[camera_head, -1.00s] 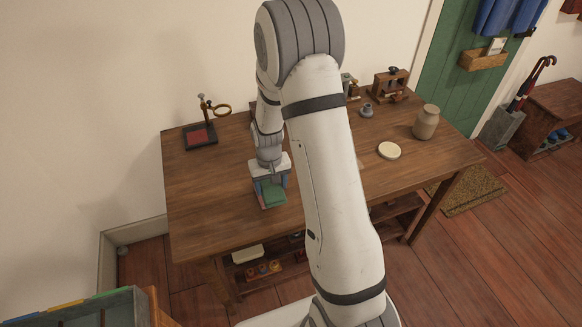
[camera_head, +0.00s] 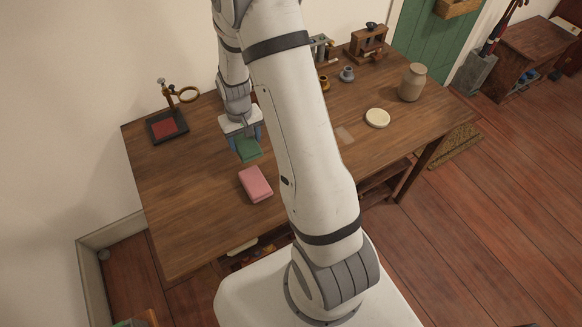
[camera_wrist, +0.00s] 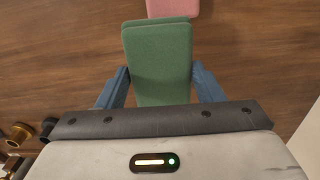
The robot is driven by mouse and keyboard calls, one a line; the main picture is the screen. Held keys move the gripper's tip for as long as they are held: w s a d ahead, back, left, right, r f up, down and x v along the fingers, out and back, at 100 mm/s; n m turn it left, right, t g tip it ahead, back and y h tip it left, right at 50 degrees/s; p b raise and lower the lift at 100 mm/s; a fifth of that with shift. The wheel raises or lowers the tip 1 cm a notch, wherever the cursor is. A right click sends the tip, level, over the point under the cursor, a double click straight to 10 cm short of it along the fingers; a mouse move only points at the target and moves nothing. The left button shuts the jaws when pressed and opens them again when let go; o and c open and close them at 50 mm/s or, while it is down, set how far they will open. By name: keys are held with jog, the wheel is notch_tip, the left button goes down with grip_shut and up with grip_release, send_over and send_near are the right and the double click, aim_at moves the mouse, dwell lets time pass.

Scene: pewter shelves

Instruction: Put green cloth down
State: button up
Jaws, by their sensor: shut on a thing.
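The green cloth (camera_head: 248,149) is a folded block between the blue fingers of my gripper (camera_head: 245,137), over the wooden table. In the wrist view the green cloth (camera_wrist: 160,60) fills the space between the two fingers (camera_wrist: 158,88), which press on its sides. I cannot tell whether its underside touches the table. A folded pink cloth (camera_head: 255,184) lies on the table nearer the front edge, and it also shows in the wrist view (camera_wrist: 172,8) just beyond the green cloth.
The wooden table (camera_head: 190,215) has bare room left of the pink cloth. A magnifier stand (camera_head: 168,122) is at the back left. A cream dish (camera_head: 377,118) and a clay jar (camera_head: 412,82) stand at the right. Small cups (camera_head: 347,74) are behind my arm.

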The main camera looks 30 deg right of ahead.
jog(key=s+d+r+b, duration=0.3)
jog(key=s+d+b, duration=0.2)
jog(key=s+d, duration=0.4)
jog(key=f, duration=0.1)
jog(key=d+f, duration=0.1)
jog(key=f, duration=0.1)
jog(key=d+f, duration=0.1)
jog(key=shift+s+f, duration=0.1)
jog(key=shift+f, duration=2.75)
jog(key=shift+f+b, duration=0.2)
jog(key=shift+b, duration=0.15)
jog(key=o, duration=1.1)
jog(key=shift+r, duration=0.15)
